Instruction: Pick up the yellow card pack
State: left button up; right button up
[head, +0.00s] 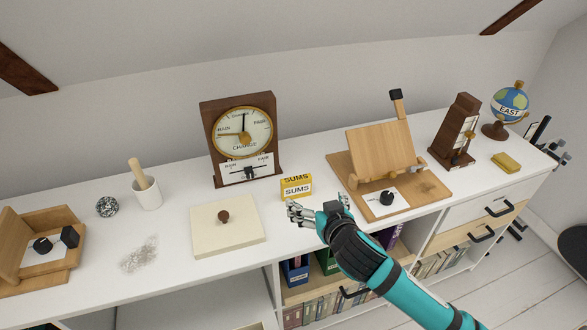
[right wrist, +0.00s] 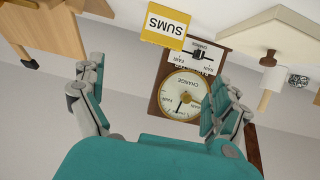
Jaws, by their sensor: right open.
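The yellow card pack (head: 296,187), with a white label reading "SUMS", stands upright on the white desk in front of the wooden dial instrument. In the right wrist view the card pack (right wrist: 166,26) shows upside down at the top, beyond the fingertips and roughly midway between them. My right gripper (head: 300,214) is open and empty, just in front of the pack at the desk's front part, apart from it. In the right wrist view its fingers (right wrist: 157,90) are spread wide with nothing between them. My left gripper is in neither view.
The wooden dial instrument (head: 212,140) stands behind the pack. A cream board with a brown knob (head: 208,238) lies to the left, and a wooden stand (head: 438,205) to the right.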

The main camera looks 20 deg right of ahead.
aim_at(298, 181)
jog(key=p+x, duration=0.1)
jog(key=x, duration=1)
jog(key=shift+w+a+r, duration=0.1)
jog(key=shift+w+a, duration=0.05)
jog(key=shift+w, duration=0.05)
jog(key=shift+w+f, duration=0.35)
jog(key=shift+w, duration=0.3)
jog(key=x, duration=0.4)
jog(key=shift+f+p, duration=0.15)
jog(key=shift+p, duration=0.15)
jog(key=c, duration=1)
